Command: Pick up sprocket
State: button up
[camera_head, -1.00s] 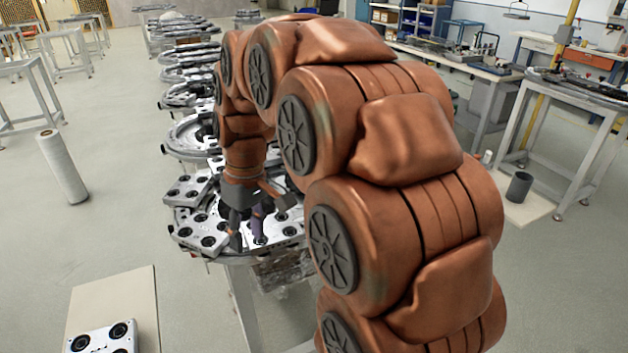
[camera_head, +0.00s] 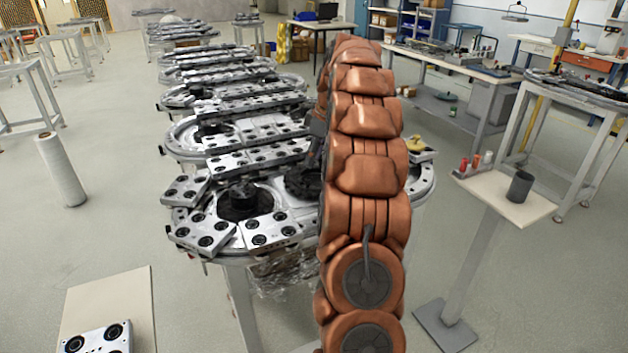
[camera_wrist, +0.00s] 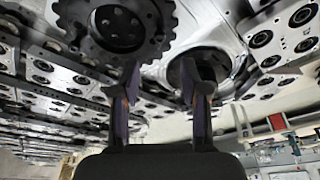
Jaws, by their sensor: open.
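A dark toothed sprocket (camera_wrist: 118,28) with a ring of holes shows at the top of the wrist view, cut off by the frame edge. My gripper (camera_wrist: 157,85) is open and empty, its two fingers apart, with the left fingertip near the sprocket's lower edge in that picture. I cannot tell whether it touches. In the head view my gripper is mostly hidden behind my arm. There a dark disc (camera_head: 303,184) lies partly behind my arm on the ring track (camera_head: 233,258); I cannot tell for sure that it is the sprocket.
A dark hub (camera_head: 242,198) stands at the near end of the track, among silver plates (camera_head: 270,231) with dark round holes. A small stand (camera_head: 500,193) with a dark cup (camera_head: 520,186) is at the right. A white roll (camera_head: 62,170) stands on open floor at the left.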

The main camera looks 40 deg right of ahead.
aim_at(307, 180)
jog(key=shift+w+d+f+p, duration=0.15)
jog(key=shift+f, duration=0.55)
jog(key=shift+w+d+f+p, duration=0.15)
jog(key=shift+f, duration=0.5)
jog(key=shift+w+a+f+p, duration=0.1)
jog(key=shift+a+f+p, duration=0.2)
jog(key=shift+f, duration=0.25)
jog(key=shift+w+a+f+p, duration=0.1)
jog(key=shift+a+f+p, duration=0.15)
jog(key=shift+f, duration=0.3)
jog(key=shift+p+x, duration=0.4)
jog(key=shift+x, duration=1.05)
jog(key=shift+c, duration=0.3)
grip_shut()
